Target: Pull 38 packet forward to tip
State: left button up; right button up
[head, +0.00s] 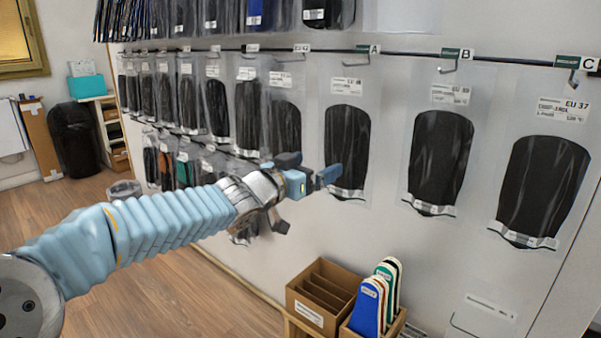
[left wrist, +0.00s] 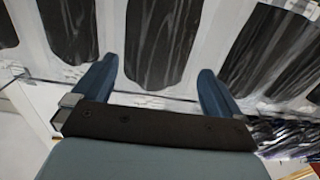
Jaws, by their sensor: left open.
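A clear packet with a dark insole (head: 346,142) hangs on the rail under tag A (head: 373,49). Its small label seems to read 38, but the print is blurred. My left gripper (head: 312,172) is at the lower left edge of this packet. Its blue fingers are apart with nothing held between them. In the left wrist view, the open fingers (left wrist: 157,72) have a dark insole packet (left wrist: 165,42) in the gap beyond them. I cannot tell whether a finger touches it. My right gripper is not in view.
Packets under tags B (head: 440,150) and C (head: 541,185) hang to the right, the latter marked EU 37. Several packets hang close together to the left. Below stand a divided cardboard box (head: 322,292) and upright coloured insoles (head: 368,306).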

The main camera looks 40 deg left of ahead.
pick_arm(q)
jog(key=s, duration=0.4)
jog(key=shift+s+a, duration=0.1)
jog(key=shift+a, duration=0.05)
dwell(0.4)
